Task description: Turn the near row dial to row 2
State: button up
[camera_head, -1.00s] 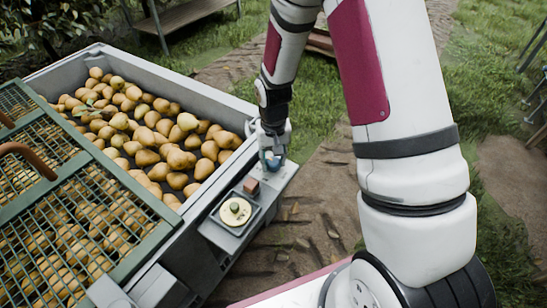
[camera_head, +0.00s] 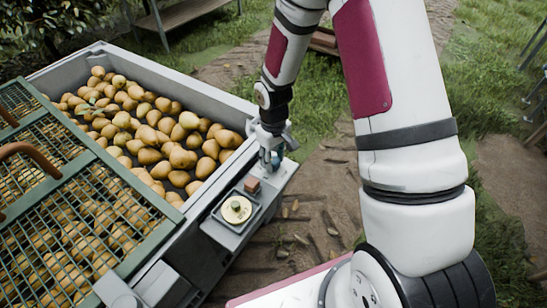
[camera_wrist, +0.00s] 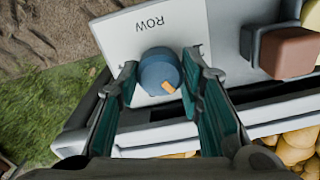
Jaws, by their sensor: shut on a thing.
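The row dial is a round blue knob (camera_wrist: 159,72) with an orange pointer mark, on a pale plate (camera_wrist: 120,38) lettered ROW. In the wrist view the orange mark sits toward the knob's lower right. My gripper (camera_wrist: 160,78) has a teal-padded finger on each side of the knob and is shut on it. In the head view my gripper (camera_head: 272,150) reaches down over the corner of the pear bin, and a bit of the blue knob (camera_head: 275,160) shows beneath it. Any row numbers on the plate cannot be read.
A grey bin (camera_head: 205,92) full of pears lies left of my gripper, partly under a green mesh lid (camera_head: 75,200). A reddish-brown block (camera_head: 252,185) and a tray with a cream round dial (camera_head: 236,209) stand close to the knob. Open ground lies right.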

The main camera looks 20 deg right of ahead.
aim_at(273, 160)
dwell(0.3)
jog(key=o, duration=1.2)
jog(key=shift+r, duration=0.1)
notch_tip(273, 160, up, 12)
jog(key=shift+f, duration=0.1)
